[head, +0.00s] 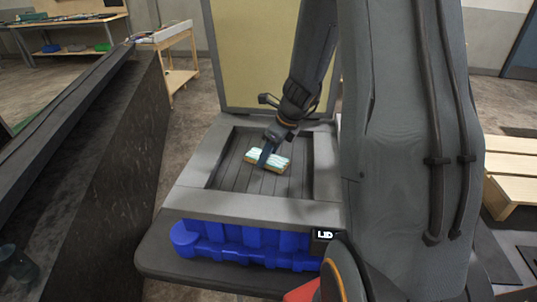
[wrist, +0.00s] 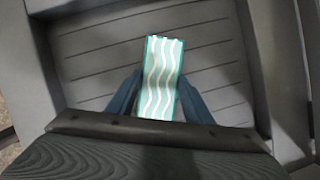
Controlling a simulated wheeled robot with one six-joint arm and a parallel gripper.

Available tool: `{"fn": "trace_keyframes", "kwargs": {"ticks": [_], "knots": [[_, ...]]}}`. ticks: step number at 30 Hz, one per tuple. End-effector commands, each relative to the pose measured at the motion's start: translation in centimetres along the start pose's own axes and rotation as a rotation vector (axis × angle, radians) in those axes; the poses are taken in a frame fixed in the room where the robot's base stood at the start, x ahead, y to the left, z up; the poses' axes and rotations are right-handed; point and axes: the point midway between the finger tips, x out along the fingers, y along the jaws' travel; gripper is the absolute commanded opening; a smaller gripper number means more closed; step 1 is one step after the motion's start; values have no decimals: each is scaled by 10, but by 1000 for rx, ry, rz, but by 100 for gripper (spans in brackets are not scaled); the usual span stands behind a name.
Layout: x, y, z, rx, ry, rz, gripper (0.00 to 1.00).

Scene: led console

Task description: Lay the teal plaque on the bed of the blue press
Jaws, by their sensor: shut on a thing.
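In the head view the plaque (head: 277,161) is low over the slatted grey bed (head: 228,171) of the blue press (head: 245,240), inside the raised frame. My gripper (head: 265,158) is shut on the plaque, with one blue-grey finger at each side in the wrist view (wrist: 158,100). I cannot tell whether the plaque touches the bed. The far part of the plaque shows clear of the fingers; its near end is hidden by my wrist.
The press's raised yellowish lid (head: 255,60) stands behind the bed. A small dark display (head: 325,234) is on the front right. A dark sloping wall (head: 100,170) runs along the left. A wooden pallet (head: 510,170) lies to the right. The bed around the plaque is clear.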

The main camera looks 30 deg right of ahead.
Motion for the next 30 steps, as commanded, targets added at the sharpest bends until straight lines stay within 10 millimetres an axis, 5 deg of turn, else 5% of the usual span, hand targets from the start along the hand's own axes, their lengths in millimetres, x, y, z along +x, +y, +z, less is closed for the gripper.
{"fn": "trace_keyframes", "kwargs": {"ticks": [11, 12, 15, 30], "knots": [[4, 0, -2, 1, 0, -1, 22], [4, 0, -2, 1, 0, -1, 50], [4, 0, -2, 1, 0, -1, 65], [-14, -1, 0, 0, -2, -3, 65]]}}
